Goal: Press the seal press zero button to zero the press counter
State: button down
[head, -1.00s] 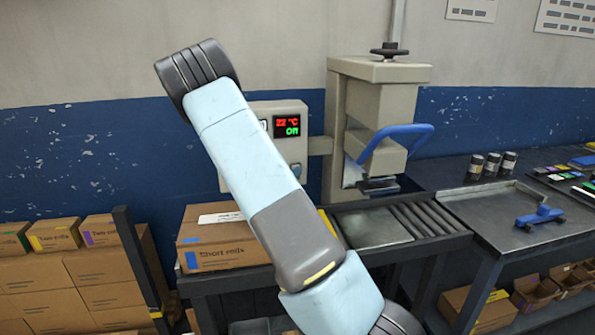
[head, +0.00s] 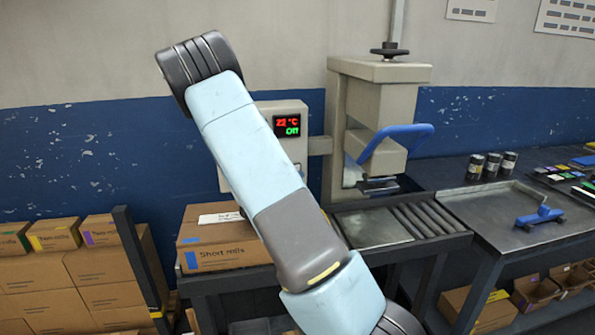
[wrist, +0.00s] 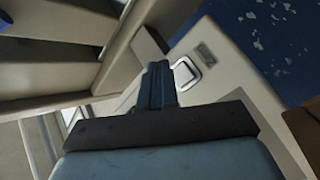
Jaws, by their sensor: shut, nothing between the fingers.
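The control box (head: 292,150) stands left of the seal press (head: 375,110), its display (head: 287,126) lit with red and green text. In the head view my arm hides the gripper and the button.
A cardboard box (head: 215,250) lies on the bench below the control box, left of a roller bed (head: 420,217). A bench with a metal tray (head: 490,212) stands to the right.

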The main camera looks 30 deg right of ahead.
jog(key=shift+s+a, duration=0.25)
jog(key=shift+s, duration=0.6)
jog(key=shift+s+a, duration=0.25)
jog(key=shift+s, duration=0.55)
jog(key=s+r+m+g+y, duration=0.25)
jog(key=s+r+g, duration=0.25)
jog(key=s, duration=0.4)
jog(key=s+r+m+g+y, duration=0.1)
jog(key=s+r+g+y, duration=0.3)
jog(key=s, duration=0.5)
jog(key=s+a+r+n+t+y, duration=0.3)
jog(key=s+a+r+y, duration=0.2)
jog(key=s+a, duration=0.2)
jog(key=s+a+r+n+t+y, duration=0.2)
jog(key=s+a+r+y, duration=0.3)
jog(key=a, duration=0.7)
jog(key=shift+s+r+n+t, duration=0.4)
jog(key=shift+s+r+n, duration=0.2)
jog(key=shift+s, duration=0.55)
